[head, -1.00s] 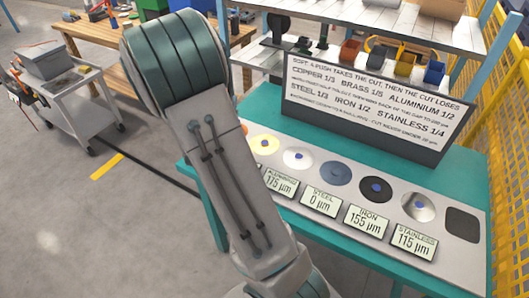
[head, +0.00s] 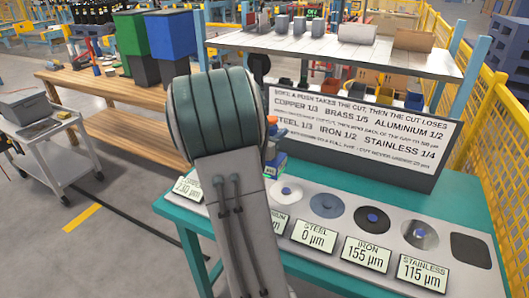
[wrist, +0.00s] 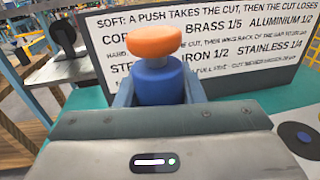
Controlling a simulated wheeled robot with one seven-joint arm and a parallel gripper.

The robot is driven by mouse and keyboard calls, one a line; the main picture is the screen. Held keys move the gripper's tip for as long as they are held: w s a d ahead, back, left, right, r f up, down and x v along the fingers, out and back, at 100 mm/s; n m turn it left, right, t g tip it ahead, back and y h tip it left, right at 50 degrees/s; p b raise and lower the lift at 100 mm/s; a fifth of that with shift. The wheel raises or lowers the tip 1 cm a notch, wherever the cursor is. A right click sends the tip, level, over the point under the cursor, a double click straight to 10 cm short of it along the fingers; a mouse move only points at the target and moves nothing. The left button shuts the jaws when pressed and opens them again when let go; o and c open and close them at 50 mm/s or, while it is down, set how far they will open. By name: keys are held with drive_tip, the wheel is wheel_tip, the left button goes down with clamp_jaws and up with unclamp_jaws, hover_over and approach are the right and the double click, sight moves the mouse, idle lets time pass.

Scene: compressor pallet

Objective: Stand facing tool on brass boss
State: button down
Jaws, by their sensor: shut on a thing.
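The facing tool has an orange knob, a grey neck and a blue body (wrist: 157,84). My gripper (wrist: 159,92) is shut on its blue body, with one finger on each side. The tool looks roughly upright. In the head view its orange top (head: 271,120) shows just right of my arm, above the far side of the boss row. The brass boss is not visible now; my arm covers the left part of the row. I cannot tell the gap between tool and bosses.
The teal bench (head: 462,195) carries a pale boss (head: 287,192), a slate one (head: 326,204), a dark one (head: 371,228), a shiny one (head: 420,240) and a dark square pad (head: 471,250). Readout cards line the front. A sign board (head: 350,130) stands behind, below a shelf (head: 340,50).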

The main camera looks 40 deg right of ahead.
drive_tip(key=w+f+p, duration=0.1)
drive_tip(key=w+f, duration=0.8)
drive_tip(key=w, duration=0.1)
drive_tip(key=shift+a+f+p, duration=0.3)
drive_tip(key=shift+f+p, duration=0.05)
drive_tip(key=shift+f, duration=0.05)
drive_tip(key=shift+w, duration=0.1)
drive_tip(key=shift+f, duration=0.2)
drive_tip(key=c, duration=0.9)
unclamp_jaws()
drive_tip(key=shift+f, duration=0.1)
drive_tip(key=shift+c, duration=0.2)
